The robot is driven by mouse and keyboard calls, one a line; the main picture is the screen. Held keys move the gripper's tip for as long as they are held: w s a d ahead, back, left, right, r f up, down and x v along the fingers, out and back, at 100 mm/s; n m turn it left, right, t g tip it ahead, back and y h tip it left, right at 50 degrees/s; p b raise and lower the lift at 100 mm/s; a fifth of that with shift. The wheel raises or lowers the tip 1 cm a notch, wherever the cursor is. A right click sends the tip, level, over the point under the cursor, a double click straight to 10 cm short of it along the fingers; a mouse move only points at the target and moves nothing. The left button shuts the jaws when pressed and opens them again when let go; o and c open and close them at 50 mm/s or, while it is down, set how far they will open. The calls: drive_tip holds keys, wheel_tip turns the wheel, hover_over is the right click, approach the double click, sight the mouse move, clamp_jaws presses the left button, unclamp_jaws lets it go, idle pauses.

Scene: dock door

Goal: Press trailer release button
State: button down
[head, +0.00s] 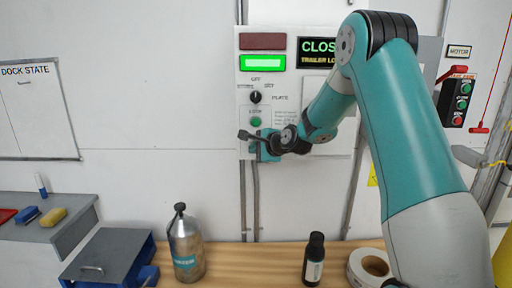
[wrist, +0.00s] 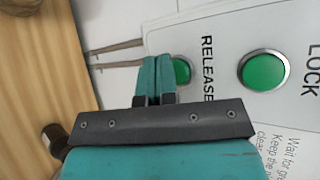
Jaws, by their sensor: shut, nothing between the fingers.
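The control panel (head: 282,112) is on the white wall, with a lit display at its upper right. In the wrist view, the green release button (wrist: 182,71) sits beside the word RELEASE. The shut teal fingers of my gripper (wrist: 157,62) overlap its left edge. I cannot tell whether they touch it. The green lock button (wrist: 264,70) with a metal ring lies farther right, clear of the fingers. In the head view, my gripper (head: 264,148) is at the panel's lower left, below the lock button (head: 256,122), and hides the release button.
A black selector knob (head: 255,97) sits above the lock button, below a lit green indicator (head: 262,63). A separate button box (head: 457,98) is at the right. A metal bottle (head: 186,246), a dark bottle (head: 314,258) and a tape roll (head: 369,267) stand on the wooden bench below.

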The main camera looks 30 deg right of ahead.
drive_tip(key=shift+w+d, duration=0.25)
drive_tip(key=shift+w, duration=0.1)
idle(0.8)
drive_tip(key=shift+s+a, duration=0.45)
drive_tip(key=shift+s, duration=0.25)
drive_tip(key=shift+s+a+b, duration=0.3)
drive_tip(key=shift+s+a, duration=0.4)
drive_tip(key=shift+s, duration=0.35)
drive_tip(key=shift+s+a+b, duration=0.25)
drive_tip(key=shift+s+a, duration=0.45)
drive_tip(key=shift+s, duration=0.3)
